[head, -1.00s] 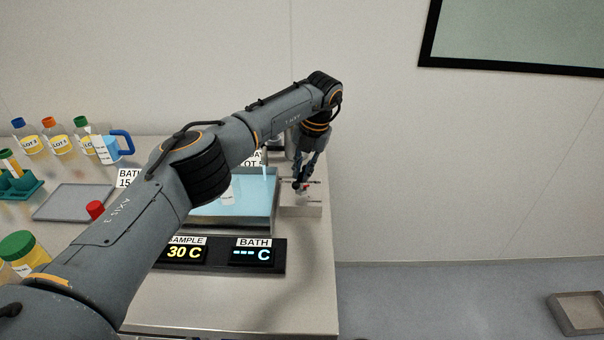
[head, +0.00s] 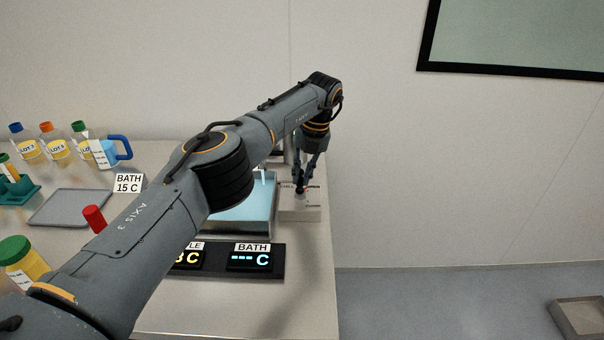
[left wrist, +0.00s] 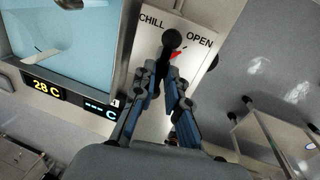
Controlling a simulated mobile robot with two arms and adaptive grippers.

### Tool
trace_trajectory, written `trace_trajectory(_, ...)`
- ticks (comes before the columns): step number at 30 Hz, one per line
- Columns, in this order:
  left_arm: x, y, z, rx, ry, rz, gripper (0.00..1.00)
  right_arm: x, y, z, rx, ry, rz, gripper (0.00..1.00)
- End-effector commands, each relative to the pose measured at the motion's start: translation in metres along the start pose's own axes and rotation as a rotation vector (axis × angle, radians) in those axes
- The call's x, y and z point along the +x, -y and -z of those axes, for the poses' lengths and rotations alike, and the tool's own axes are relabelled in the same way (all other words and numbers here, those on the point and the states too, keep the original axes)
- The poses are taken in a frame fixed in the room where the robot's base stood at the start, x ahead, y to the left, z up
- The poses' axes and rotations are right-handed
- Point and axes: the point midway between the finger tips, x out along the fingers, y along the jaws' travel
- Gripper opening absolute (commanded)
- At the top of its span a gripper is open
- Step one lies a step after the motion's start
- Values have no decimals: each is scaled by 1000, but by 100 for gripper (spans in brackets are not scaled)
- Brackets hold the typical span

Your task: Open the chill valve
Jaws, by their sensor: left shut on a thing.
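The chill valve (left wrist: 172,39) has a black round knob with a red pointer, on a white box (left wrist: 147,38) marked CHILL and OPEN. The pointer slants up to the right, toward the OPEN side. In the head view the valve box (head: 300,214) stands at the bench's right edge, right of the bath. My left gripper (head: 302,186) reaches down onto it. In the left wrist view its fingers (left wrist: 168,76) are closed in on the valve's black handle, which they partly hide. My right gripper is not in view.
The blue water bath (head: 246,216) stands just left of the valve. The displays (head: 250,257) lie in front; the wrist view shows a yellow 28 C (left wrist: 47,89). A grey tray (head: 70,207), bottles and a blue jug (head: 112,151) stand left. Floor lies beyond the right edge.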

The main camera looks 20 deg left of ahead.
Motion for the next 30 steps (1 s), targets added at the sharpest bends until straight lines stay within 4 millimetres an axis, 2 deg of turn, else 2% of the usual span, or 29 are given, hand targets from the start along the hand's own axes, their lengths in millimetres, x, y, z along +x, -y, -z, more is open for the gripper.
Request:
trace_trajectory(4,0,0,0,-2,0,0,0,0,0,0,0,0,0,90)
trace_trajectory(5,0,0,0,-2,0,0,17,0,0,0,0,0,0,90)
trace_trajectory(6,0,0,0,-2,0,0,25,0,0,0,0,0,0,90)
trace_trajectory(8,0,0,0,-2,0,0,36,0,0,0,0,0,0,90)
trace_trajectory(16,0,0,0,0,0,0,36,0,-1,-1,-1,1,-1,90)
trace_trajectory(20,-7,-1,0,0,1,0,36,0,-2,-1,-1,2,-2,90)
trace_trajectory(23,-22,-4,-1,-1,3,1,36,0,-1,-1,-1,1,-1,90)
trace_trajectory(30,-76,-14,-1,-3,4,1,36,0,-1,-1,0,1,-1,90)
